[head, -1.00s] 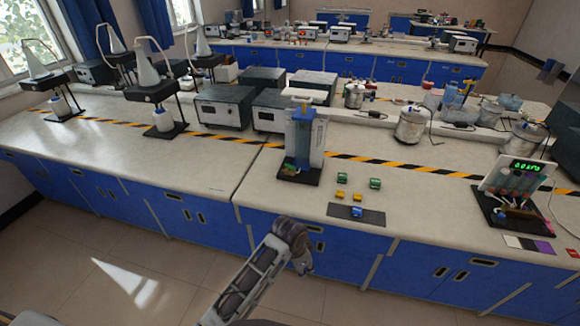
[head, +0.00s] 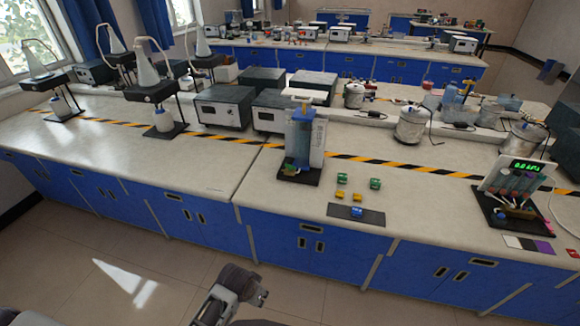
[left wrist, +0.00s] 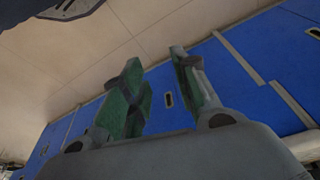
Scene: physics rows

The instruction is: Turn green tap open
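A clear upright apparatus with blue parts (head: 303,138) stands on a dark base near the front of the bench. Small green and yellow parts (head: 289,169) sit low on its front; they are too small to tell which is a green tap or how it is turned. My left gripper (head: 257,290) is low in front of the bench, over the floor and well apart from the apparatus. In the left wrist view my left gripper (left wrist: 160,92) has its two green-padded fingers spread with nothing between them. My right gripper is out of view.
Small green and yellow blocks (head: 358,196) lie right of the apparatus, beside a dark mat (head: 370,216) with a blue piece on it. A lit meter (head: 519,180) stands at the far right. The bench front left of the apparatus is clear.

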